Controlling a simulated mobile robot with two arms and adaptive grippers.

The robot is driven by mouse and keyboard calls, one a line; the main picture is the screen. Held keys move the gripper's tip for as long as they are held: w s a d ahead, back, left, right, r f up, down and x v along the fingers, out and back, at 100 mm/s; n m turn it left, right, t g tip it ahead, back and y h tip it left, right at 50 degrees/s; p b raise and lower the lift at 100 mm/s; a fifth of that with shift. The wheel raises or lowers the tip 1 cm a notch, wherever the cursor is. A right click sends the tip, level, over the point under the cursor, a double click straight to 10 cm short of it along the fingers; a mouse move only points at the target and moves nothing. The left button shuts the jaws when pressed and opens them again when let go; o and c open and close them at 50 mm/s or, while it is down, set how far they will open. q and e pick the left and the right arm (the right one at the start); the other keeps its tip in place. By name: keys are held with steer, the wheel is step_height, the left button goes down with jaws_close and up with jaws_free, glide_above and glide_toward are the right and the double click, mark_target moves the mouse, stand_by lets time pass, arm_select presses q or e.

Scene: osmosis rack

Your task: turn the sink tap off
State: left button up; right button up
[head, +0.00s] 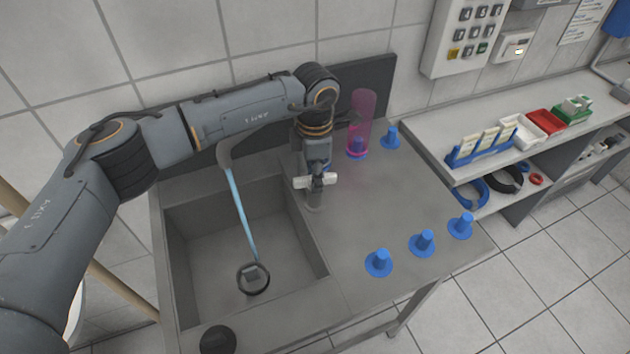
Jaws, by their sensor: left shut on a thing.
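The sink (215,270) is a grey basin in a grey counter at the left. The tap spout (226,155) curves over its back edge. A blue stream of water (242,212) runs from it to a dark ring (253,279) on the basin floor. A pale tap handle (328,181) sits on a short grey post (313,201) at the right of the basin. My left gripper (316,175) comes down from above and is shut on the handle. The fingers are small here and partly merge with the handle. My right gripper is out of view.
A shelf bench (440,150) at the right holds a blue rack (480,150) and a red tray (544,121). The counter's middle is bare.

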arm_select(q)
steer(key=shift+n+b, duration=0.85)
steer(key=shift+n, duration=0.25)
steer(key=shift+r, duration=0.1)
steer(key=o, duration=0.8)
step_height(320, 180, up, 12)
